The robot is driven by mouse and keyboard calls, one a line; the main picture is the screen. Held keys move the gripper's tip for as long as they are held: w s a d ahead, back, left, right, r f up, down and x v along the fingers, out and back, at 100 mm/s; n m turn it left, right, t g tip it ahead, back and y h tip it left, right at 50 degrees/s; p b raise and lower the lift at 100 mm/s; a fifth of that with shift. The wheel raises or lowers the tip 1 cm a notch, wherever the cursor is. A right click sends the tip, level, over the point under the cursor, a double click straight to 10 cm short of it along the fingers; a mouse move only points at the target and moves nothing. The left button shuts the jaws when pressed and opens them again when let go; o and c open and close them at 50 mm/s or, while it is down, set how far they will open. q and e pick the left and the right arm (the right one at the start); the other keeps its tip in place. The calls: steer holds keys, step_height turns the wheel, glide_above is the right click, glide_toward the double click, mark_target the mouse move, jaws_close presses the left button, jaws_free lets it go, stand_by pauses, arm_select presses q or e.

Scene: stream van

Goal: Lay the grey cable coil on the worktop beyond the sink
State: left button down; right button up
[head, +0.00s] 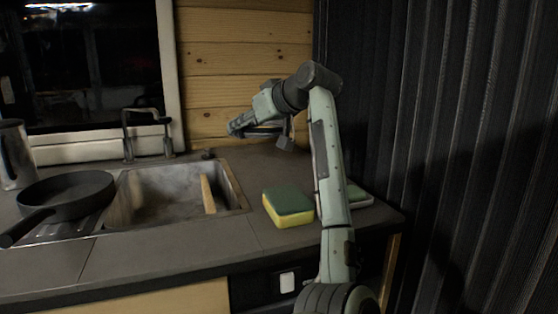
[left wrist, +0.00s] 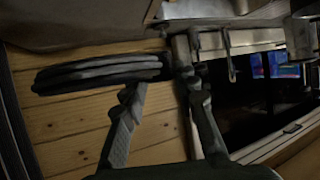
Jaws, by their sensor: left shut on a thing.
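My left gripper (head: 240,126) is raised over the back of the worktop, to the right of the sink and in front of the wooden wall. It is shut on the grey cable coil (left wrist: 95,72), a flat bundle of dark and lighter grey loops. In the left wrist view the coil's right end is at the fingertips (left wrist: 168,78) and the rest sticks out to the left. In the head view the coil is small, dark and partly hidden by the gripper. The sink (head: 150,203) is left of the gripper. My right gripper is not in view.
A green and yellow sponge (head: 288,206) lies on the worktop (head: 237,238) right of the sink, with a pale item (head: 358,196) behind my arm. A black pan (head: 68,194), a metal jug (head: 14,155) and the tap (head: 148,131) are left. Worktop behind the sponge looks clear.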

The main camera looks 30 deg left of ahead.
arm_select(q)
glide_above(275, 170)
step_height(275, 170, down, 4)
steer(key=shift+s+f, duration=0.1)
step_height(275, 170, down, 4)
steer(key=shift+f, duration=0.1)
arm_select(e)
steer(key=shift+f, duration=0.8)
arm_select(q)
steer(key=c, duration=1.5)
jaws_free()
steer(key=o, duration=0.3)
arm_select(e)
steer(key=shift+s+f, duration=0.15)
arm_select(q)
steer(key=v, duration=0.7)
steer(key=shift+d, duration=0.25)
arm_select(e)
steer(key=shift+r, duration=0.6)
